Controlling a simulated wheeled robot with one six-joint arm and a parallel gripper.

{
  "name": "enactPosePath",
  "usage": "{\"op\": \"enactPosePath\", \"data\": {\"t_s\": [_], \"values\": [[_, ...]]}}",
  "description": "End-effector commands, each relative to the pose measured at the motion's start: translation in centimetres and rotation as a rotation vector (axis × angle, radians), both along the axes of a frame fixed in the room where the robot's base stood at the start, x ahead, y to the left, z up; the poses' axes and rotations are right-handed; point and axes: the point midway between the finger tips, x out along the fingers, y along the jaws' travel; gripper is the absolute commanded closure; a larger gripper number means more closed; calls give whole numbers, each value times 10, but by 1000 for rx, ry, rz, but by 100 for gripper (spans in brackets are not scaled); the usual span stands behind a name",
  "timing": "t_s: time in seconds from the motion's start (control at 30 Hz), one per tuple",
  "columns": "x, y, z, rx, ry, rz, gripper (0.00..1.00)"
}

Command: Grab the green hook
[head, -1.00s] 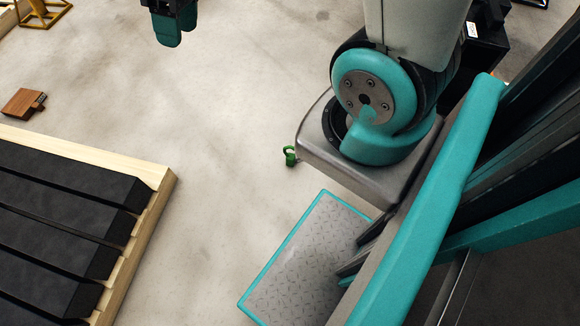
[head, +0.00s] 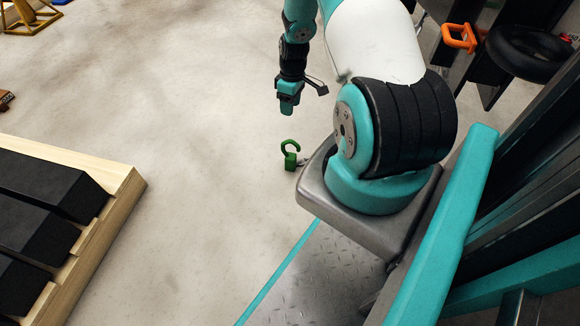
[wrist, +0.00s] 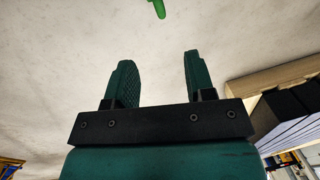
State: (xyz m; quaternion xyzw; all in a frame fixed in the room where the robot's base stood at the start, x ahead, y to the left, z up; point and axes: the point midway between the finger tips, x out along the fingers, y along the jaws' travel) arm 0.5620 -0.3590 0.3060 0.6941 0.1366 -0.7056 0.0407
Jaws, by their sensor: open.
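The green hook (head: 290,156) stands on the concrete floor in the head view, just left of my arm's base, with its curved end up. Part of it shows at the top edge of the wrist view (wrist: 158,8), beyond the fingertips. My gripper (head: 287,106) is above and beyond the hook in the head view, apart from it. In the wrist view my gripper (wrist: 155,62) is open, with nothing between its two dark green fingers.
A wooden pallet with dark beams (head: 120,190) lies at the left. A yellow stand (head: 32,16) is at the upper left. An orange clamp-like item (head: 462,38) and a black ring (head: 528,52) are at the upper right. The floor around the hook's left side is clear.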

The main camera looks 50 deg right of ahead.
Motion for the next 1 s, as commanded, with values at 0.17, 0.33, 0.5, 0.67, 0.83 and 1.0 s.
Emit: {"op": "enactPosePath", "data": {"t_s": [0.17, 0.33, 0.5, 0.67, 0.83, 1.0], "values": [[-2, 3, -37, 1, 3, 0, 50], [-4, 9, -77, 1, 2, 0, 50], [-4, 13, -108, 1, 2, 1, 50], [-4, 15, -120, 0, 0, 1, 50], [-5, 16, -127, 0, 0, 1, 50], [-6, 18, -149, 1, 1, 1, 50]]}}
